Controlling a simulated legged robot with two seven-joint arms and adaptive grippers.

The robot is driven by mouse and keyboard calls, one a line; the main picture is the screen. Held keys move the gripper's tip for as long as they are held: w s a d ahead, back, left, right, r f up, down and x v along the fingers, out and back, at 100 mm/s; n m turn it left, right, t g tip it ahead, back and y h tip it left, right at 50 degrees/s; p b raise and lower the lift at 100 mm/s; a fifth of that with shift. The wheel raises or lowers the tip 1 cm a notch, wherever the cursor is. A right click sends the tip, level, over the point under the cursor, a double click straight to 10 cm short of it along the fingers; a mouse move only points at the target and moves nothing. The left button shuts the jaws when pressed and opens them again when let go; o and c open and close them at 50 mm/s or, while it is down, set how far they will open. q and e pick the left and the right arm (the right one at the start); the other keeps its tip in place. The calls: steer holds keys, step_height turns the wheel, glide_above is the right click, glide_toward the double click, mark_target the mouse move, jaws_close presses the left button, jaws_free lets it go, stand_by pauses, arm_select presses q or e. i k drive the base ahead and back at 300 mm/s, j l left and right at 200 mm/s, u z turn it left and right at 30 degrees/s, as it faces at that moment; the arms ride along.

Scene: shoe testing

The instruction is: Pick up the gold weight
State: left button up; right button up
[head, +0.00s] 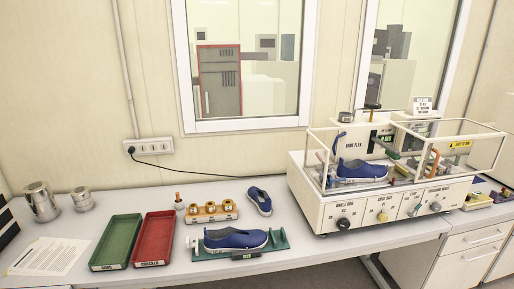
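A small wooden rack (197,218) stands on the bench left of centre. Several gold-coloured round pieces (210,208) sit side by side in it, and they look like the gold weights. They are small in the picture, so I cannot tell their exact shape. Neither of my grippers shows in the head view.
A blue shoe (236,239) on a green stand lies in front of the rack; another shoe (260,200) lies to its right. Green (116,242) and red (154,239) trays and metal containers (41,202) are left. A shoe-testing machine (375,208) stands right.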

mark_target(228, 205)
steer(key=i+j+u, duration=0.25)
steer(key=i, duration=0.25)
steer(key=i+u, duration=0.25)
steer(key=i, duration=0.3)
